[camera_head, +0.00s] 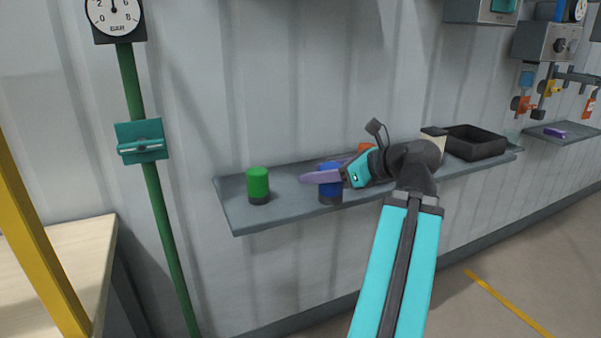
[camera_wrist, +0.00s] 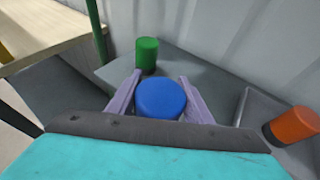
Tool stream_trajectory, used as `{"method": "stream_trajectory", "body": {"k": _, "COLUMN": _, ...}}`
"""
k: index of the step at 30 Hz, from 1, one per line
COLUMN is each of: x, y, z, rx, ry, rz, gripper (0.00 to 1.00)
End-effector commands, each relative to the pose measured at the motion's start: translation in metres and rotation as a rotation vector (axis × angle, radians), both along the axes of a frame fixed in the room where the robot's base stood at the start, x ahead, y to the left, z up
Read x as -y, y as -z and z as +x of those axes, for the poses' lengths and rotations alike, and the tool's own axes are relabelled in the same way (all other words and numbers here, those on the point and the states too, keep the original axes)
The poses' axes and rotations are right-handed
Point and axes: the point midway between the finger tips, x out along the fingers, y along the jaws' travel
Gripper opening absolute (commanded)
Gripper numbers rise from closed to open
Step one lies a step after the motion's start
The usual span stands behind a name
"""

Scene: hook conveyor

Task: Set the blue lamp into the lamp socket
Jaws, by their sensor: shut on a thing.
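The blue lamp (camera_head: 330,188) is a short blue cylinder with a dark base, on or just above the grey shelf (camera_head: 243,221). Its round blue top shows between the fingers in the wrist view (camera_wrist: 161,98). My gripper (camera_head: 322,175) has purple fingers and is shut on the blue lamp, reaching it from the right; it shows in the wrist view too (camera_wrist: 160,92). Whether the lamp's base touches the shelf is unclear. I cannot make out the lamp socket for certain in either view.
A green lamp (camera_head: 258,184) stands left on the shelf. An orange-red lamp (camera_wrist: 295,124) is on the right, partly hidden by my arm in the head view. A black bin (camera_head: 476,143) and a cream-coloured item (camera_head: 436,142) are farther right. A green pipe (camera_head: 158,205) runs left of the shelf.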

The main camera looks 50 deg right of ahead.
Motion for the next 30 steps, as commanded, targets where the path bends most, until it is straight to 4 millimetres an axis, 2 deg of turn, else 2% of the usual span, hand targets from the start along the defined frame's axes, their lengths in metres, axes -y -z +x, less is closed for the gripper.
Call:
{"method": "stream_trajectory", "body": {"k": 4, "x": 0.004, "y": -0.004, "z": 0.009, "rx": 0.000, "ry": -0.001, "rz": 0.002, "gripper": 0.21}}
{"method": "stream_trajectory", "body": {"k": 21, "x": 0.021, "y": 0.000, "z": 0.044, "rx": 0.000, "ry": -0.002, "rz": 0.002, "gripper": 0.21}}
{"method": "stream_trajectory", "body": {"k": 30, "x": 0.025, "y": 0.000, "z": 0.053, "rx": 0.001, "ry": -0.004, "rz": 0.002, "gripper": 0.21}}
